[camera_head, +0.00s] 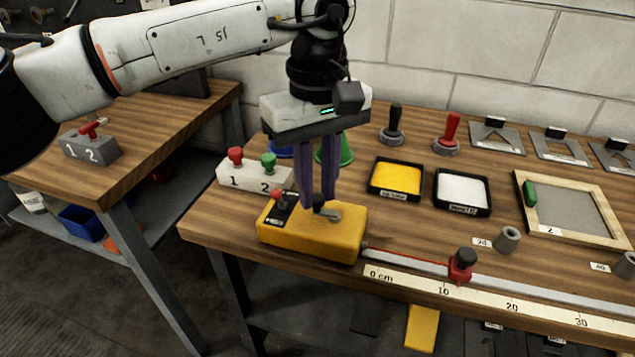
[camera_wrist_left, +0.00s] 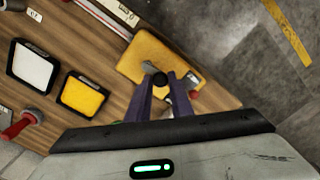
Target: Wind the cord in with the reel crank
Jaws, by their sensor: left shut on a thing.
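The yellow reel box (camera_head: 335,240) sits at the near left of the wooden bench. On its top is a grey crank (camera_head: 334,216) with a black knob. My left gripper (camera_head: 317,204) points down over the box and is shut on the crank knob. In the left wrist view the black knob (camera_wrist_left: 160,80) shows between the purple fingertips (camera_wrist_left: 160,84). A thin red cord (camera_head: 405,258) runs from the box's right side to a red carriage (camera_head: 461,268) with a black knob, near the 10 mark of the scale. My right gripper is out of view.
A white block with a red and a green knob (camera_head: 252,178) stands close behind the box. A yellow tray (camera_head: 397,198) and a white tray (camera_head: 463,208) lie to the right. A ruler (camera_head: 482,296) runs along the front edge. A gap separates the left bench (camera_head: 165,130).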

